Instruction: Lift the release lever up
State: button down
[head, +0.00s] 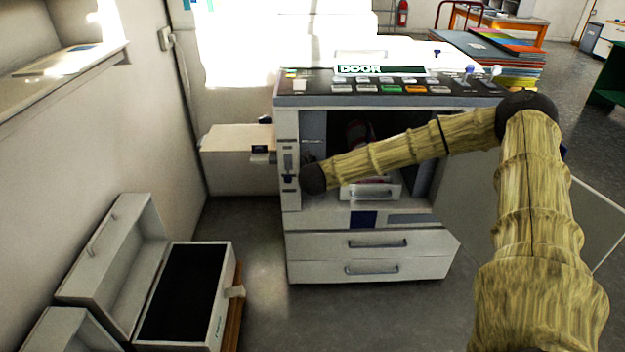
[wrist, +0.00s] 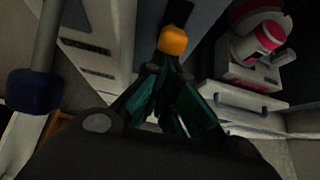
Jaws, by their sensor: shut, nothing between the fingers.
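The open-fronted machine (head: 352,101) has a narrow front strip with slots and small dark levers (head: 288,180) at its left edge. My gripper is at that strip in the head view, its fingers mostly hidden behind my wrist. In the wrist view my gripper (wrist: 162,72) has its dark green fingers shut and empty. An orange knob (wrist: 173,40) with a black stem sits just beyond the fingertips; I cannot tell whether they touch. A dark blue knob (wrist: 34,91) on a grey bar is at the left. I cannot tell which knob is the release lever.
The machine's bay holds a white drawer unit with a red and white part (wrist: 262,38) on top. Two closed drawers (head: 376,243) lie below. A side tray (head: 240,146) juts left. An open case (head: 190,295) is on the floor at left. The floor between is clear.

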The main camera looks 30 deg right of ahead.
jog(key=shift+w+r, duration=0.15)
jog(key=shift+r, duration=0.05)
notch_tip(320, 180, down, 5)
jog(key=s+b, duration=0.2)
jog(key=b, duration=0.2)
jog(key=w+r+p+v, duration=0.1)
jog(key=p+v, duration=0.1)
jog(key=v, duration=0.8)
jog(key=shift+a+r, duration=0.2)
jog(key=shift+r, duration=0.3)
jog(key=shift+a+f, duration=0.1)
